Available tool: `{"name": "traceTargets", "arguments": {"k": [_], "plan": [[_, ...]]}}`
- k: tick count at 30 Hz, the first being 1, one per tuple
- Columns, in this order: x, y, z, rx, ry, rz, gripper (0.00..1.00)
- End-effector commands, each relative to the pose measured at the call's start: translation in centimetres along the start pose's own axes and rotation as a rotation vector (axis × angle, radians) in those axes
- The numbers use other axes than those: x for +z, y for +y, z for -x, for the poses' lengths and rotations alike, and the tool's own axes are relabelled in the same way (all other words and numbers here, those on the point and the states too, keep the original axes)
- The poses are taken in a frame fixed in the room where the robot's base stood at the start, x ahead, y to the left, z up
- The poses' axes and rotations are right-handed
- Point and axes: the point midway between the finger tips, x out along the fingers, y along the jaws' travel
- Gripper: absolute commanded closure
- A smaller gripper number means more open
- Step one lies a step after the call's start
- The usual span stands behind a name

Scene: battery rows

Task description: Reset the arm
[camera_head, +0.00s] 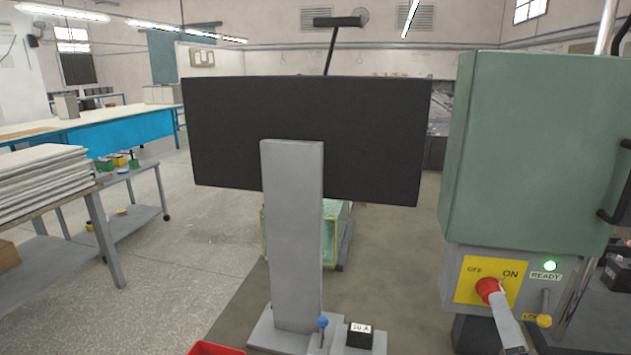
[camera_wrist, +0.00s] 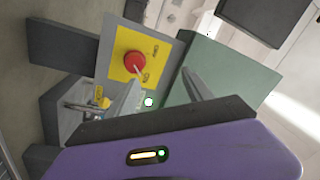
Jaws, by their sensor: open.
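My gripper (camera_wrist: 162,74) shows in the wrist view. Its two grey fingers stand wide apart with nothing held between them. The left fingertip appears close to a red rotary knob (camera_wrist: 133,63) on a yellow plate (camera_wrist: 118,46); I cannot tell if they touch. In the head view the same red knob (camera_head: 487,287) sits on the yellow OFF/ON plate (camera_head: 469,274). A grey bar (camera_head: 508,326) runs from the knob down to the lower frame edge; I cannot tell whether it is a handle or my finger. The rest of my arm is not clearly seen there.
A green cabinet (camera_head: 532,150) stands above the plate, with a lit green READY lamp (camera_head: 550,266) and a yellow lock lever (camera_head: 544,308). A dark panel on a grey post (camera_head: 292,235) stands centrally. A shelf trolley (camera_head: 140,215) is at left, with open floor between.

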Motion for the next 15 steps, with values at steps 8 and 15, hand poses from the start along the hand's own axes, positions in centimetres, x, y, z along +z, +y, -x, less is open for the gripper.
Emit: {"name": "traceTargets", "arguments": {"k": [8, 15], "plan": [[2.5, -0.1, 7.7, -0.079, -0.040, 0.425, 0.41], [4.4, 0.5, 16.4, -0.113, -0.107, 0.724, 0.41]]}}
